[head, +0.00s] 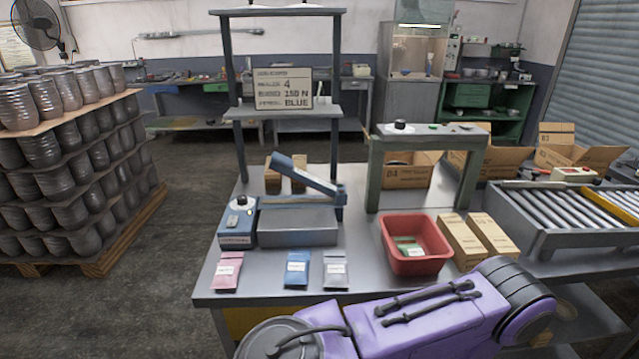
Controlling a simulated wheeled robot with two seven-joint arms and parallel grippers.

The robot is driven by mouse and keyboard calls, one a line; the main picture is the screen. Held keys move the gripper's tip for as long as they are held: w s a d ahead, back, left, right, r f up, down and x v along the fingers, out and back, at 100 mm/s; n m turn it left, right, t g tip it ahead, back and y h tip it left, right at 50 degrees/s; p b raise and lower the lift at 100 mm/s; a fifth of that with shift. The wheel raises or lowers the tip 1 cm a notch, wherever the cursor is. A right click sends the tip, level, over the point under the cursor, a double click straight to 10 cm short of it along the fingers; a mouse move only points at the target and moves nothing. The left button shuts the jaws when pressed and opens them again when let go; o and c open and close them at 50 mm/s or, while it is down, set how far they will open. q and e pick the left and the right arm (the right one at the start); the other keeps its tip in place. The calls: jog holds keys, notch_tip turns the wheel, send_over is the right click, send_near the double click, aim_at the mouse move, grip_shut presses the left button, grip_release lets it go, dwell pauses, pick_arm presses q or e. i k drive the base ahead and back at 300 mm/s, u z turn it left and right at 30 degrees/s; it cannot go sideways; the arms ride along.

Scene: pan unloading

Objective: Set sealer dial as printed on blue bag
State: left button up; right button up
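The sealer (298,228) stands on the table, with a grey base and a blue lever arm (315,180) tilted up. Its blue control box (238,228) is at the left end. The dial (241,203) sits on top of the box, white with a dark knob; its setting is too small to read. The blue bag (297,270) lies in front of the sealer, between a pink bag (228,271) and a grey bag (335,271). The blue bag has a pale label whose print I cannot read. Neither of my grippers is in view.
A red bin (416,246) holding packets and two cartons (463,243) stand to the right. A green-grey stand (427,150) is behind them. My purple arm covers the table's front right.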

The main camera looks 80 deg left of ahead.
aim_at(242, 200)
jog(key=z, duration=0.15)
jog(key=k, duration=1.05)
jog(key=u, duration=1.3)
